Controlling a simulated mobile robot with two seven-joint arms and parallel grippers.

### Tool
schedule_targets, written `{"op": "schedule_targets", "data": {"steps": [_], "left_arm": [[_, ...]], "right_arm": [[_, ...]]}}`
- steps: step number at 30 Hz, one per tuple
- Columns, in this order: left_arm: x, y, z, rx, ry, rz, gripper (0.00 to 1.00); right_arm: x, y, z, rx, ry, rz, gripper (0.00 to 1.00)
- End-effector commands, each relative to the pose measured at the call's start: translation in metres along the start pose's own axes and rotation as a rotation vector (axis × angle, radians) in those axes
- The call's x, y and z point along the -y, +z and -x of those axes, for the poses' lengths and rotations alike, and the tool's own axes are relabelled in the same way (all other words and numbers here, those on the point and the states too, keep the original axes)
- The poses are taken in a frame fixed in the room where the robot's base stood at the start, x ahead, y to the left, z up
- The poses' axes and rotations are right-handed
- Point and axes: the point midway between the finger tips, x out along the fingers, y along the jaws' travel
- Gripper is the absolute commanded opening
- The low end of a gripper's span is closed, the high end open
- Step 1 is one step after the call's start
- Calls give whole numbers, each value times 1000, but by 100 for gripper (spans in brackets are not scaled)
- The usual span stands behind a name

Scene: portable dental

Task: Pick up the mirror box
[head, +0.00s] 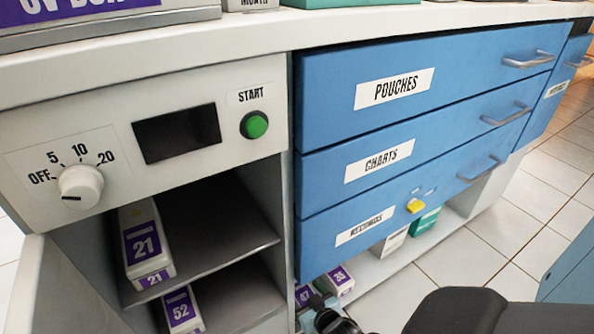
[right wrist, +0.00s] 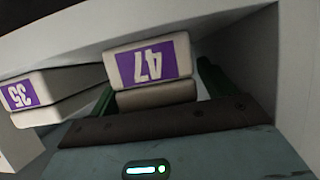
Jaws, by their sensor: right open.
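No box in view has a label that reads mirror, so I cannot tell which one is the mirror box. A white box with a purple 47 label (right wrist: 150,62) shows upside down in the right wrist view. My right gripper (right wrist: 156,82) is open, with one dark green finger on each side of this box; I cannot tell whether they touch it. In the head view the 47 box (head: 304,295) is on the low shelf under the drawers, partly hidden by my right gripper (head: 334,320). My left gripper is not in view.
A box labelled like 35 (right wrist: 40,92) lies close beside it. Drawers marked pouches (head: 440,85), charts (head: 430,130) and one more hang above the low shelf (head: 375,268). Boxes 21 (head: 146,245) and 52 (head: 182,310) sit in the left cabinet.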

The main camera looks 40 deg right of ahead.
Motion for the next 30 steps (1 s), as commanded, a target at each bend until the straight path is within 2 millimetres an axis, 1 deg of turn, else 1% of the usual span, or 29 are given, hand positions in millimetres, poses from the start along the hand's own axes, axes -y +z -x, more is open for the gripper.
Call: {"op": "schedule_targets", "data": {"steps": [2, 15, 16, 25, 30], "left_arm": [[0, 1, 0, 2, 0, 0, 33], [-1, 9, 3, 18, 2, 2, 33], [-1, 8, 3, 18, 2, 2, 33], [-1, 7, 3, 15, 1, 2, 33], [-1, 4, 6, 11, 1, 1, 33]], "right_arm": [[0, 0, 0, 0, 0, 0, 82], [0, 0, 0, 0, 0, 0, 24], [0, 0, 0, 0, 0, 0, 22], [0, -2, 0, -3, 0, 1, 22], [-3, -6, 2, -3, 0, 1, 22]]}}
